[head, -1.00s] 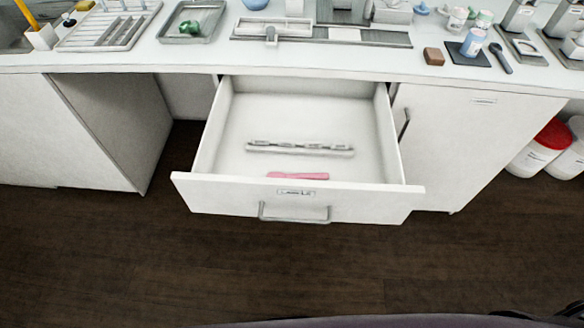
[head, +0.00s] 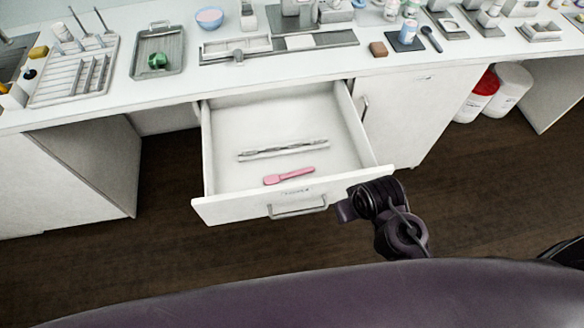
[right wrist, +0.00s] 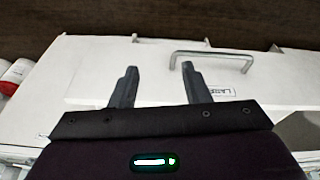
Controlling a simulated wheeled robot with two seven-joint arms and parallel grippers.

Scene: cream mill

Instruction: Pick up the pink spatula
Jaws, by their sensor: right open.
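The pink spatula (head: 289,176) lies flat inside the open drawer (head: 213,160), near its front wall. It does not show in the right wrist view. My right gripper (right wrist: 159,68) is open, with nothing between its two dark fingers; beyond them are the white drawer front and its metal handle (right wrist: 212,56). In the head view, part of my right arm shows just right of the drawer's front corner, apart from the spatula. My left gripper is in neither view.
A grey slotted rail (head: 283,149) lies behind the spatula in the drawer. The drawer's side walls and front wall (head: 235,206) stand around them. The counter above holds a tray (head: 142,70), a blue bowl (head: 209,18) and other items. Dark floor is clear in front.

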